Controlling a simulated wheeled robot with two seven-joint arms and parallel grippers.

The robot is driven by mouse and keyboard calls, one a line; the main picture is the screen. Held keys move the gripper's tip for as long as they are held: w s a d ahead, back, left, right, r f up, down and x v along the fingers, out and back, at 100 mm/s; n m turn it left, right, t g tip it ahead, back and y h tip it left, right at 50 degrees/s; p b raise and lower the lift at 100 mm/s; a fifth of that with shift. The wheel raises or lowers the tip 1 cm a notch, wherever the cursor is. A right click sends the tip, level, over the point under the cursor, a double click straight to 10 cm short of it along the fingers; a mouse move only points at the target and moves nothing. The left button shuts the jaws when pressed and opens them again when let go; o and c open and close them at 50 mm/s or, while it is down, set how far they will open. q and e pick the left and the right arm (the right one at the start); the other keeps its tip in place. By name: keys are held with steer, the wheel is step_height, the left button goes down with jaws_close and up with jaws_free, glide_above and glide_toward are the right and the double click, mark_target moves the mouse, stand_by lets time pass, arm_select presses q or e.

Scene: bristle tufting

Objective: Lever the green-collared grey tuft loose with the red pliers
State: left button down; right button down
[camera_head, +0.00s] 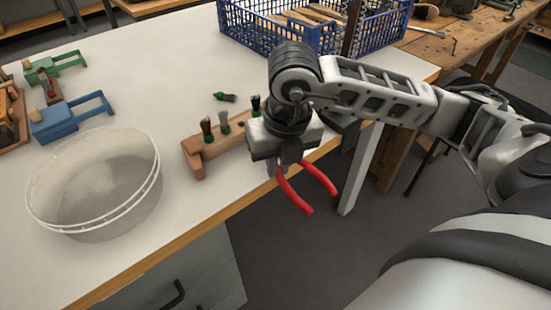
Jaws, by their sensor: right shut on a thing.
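My right gripper (284,160) is shut on the red pliers (296,194) at the front edge of the white table. The red handles hang spread below it, past the edge; the pliers' jaws are hidden by the gripper. A wooden block (198,160) stands just left of the gripper, its right end partly hidden. Upright tufts stand in it: a brown one (207,131), a grey one (224,123) and a dark one (256,104) beside the gripper. The collar colours are hard to make out. My left gripper is out of view.
A dark tuft with a green end (225,97) lies behind the block. A clear round tub (95,183) stands at left, near blue (72,117) and green (55,66) tools. A blue crate (285,35) is at the back. Table between tub and crate is mostly clear.

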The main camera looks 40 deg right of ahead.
steer(key=shift+s, duration=0.65)
steer(key=shift+s+r, duration=0.1)
steer(key=shift+s, duration=0.1)
steer(key=shift+r, duration=0.1)
steer(key=shift+r+p, duration=1.95)
steer(key=shift+r, duration=1)
